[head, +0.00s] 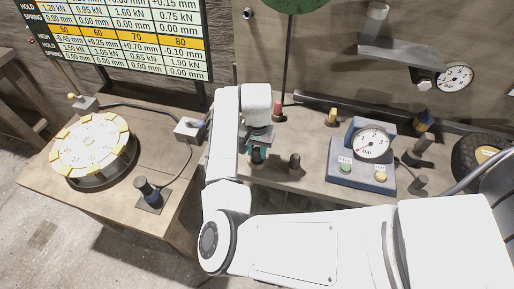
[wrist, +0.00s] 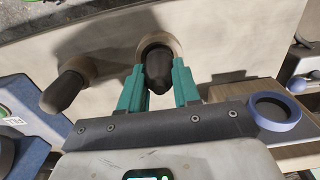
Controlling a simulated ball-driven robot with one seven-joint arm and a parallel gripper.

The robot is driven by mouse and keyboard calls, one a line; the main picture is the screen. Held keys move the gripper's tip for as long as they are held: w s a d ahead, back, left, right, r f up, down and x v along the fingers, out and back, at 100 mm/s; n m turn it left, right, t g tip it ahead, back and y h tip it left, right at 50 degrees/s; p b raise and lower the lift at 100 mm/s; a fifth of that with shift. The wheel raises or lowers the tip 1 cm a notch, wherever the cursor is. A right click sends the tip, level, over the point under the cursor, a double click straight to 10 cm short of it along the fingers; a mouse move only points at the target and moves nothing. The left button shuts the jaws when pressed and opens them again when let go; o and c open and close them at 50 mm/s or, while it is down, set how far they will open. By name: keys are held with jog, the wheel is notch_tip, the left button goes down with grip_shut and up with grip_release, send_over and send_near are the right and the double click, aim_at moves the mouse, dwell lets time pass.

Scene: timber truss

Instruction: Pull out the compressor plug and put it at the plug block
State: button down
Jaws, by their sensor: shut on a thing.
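My gripper (wrist: 158,84) has its two teal fingers closed on the sides of a dark rounded plug (wrist: 158,68) with a brown ring at its far end. In the head view my gripper (head: 258,148) points down at the table, and the held plug (head: 257,156) shows just below it. I cannot tell whether this plug is seated or lifted. A second dark plug (wrist: 70,92) stands beside it, apart from my fingers, and also shows in the head view (head: 294,163). I cannot surely tell which thing is the plug block.
A blue gauge box (head: 362,160) with buttons stands right of my gripper. A red-topped piece (head: 277,112) is close behind. On the left table are a round yellow-edged dial (head: 92,147), a small grey box (head: 189,129) with a cable and a dark post (head: 150,193).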

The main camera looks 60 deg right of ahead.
aim_at(258, 148)
jog(key=shift+f, duration=0.4)
jog(key=c, duration=0.7)
grip_release()
jog(key=shift+r, duration=0.1)
notch_tip(258, 148, up, 11)
jog(key=shift+f+b, duration=0.15)
jog(key=shift+b, duration=0.4)
jog(key=shift+d, duration=0.15)
